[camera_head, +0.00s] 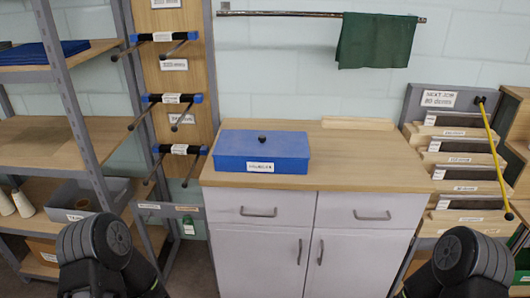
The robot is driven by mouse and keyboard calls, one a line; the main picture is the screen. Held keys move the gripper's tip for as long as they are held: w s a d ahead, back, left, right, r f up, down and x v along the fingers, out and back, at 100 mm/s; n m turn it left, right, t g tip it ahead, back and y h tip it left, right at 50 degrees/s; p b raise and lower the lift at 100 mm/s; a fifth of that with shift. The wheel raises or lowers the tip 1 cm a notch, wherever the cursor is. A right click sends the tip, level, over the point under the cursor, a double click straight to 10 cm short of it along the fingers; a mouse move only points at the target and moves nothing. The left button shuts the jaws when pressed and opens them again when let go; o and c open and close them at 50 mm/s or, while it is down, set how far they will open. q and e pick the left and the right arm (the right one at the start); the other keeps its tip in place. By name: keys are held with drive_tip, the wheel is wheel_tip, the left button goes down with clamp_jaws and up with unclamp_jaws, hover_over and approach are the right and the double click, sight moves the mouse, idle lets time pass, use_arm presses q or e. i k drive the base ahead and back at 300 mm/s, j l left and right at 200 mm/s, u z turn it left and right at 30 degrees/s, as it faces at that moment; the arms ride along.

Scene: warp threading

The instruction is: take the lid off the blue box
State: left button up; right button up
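The blue box (235,164) stands on the left part of the wooden cabinet top, with a white label on its front. Its blue lid (285,142) is on, and a small dark knob (262,139) sits at the lid's middle. Parts of my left arm show at the bottom left and parts of my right arm at the bottom right, both well short of the box. Neither gripper's fingers can be made out in this view.
The counter (360,155) right of the box is clear apart from a low wooden strip (358,123) at the back. A green cloth (376,40) hangs from a wall rail above. Shelving (45,140) stands left, and a slotted rack (455,160) with a yellow rod (493,150) stands right.

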sight(237, 144)
drive_tip(key=i+l, duration=0.7)
drive_tip(key=l, duration=0.25)
drive_tip(key=i+l, duration=0.35)
drive_tip(key=k+l+z, duration=0.05)
drive_tip(key=l, duration=0.1)
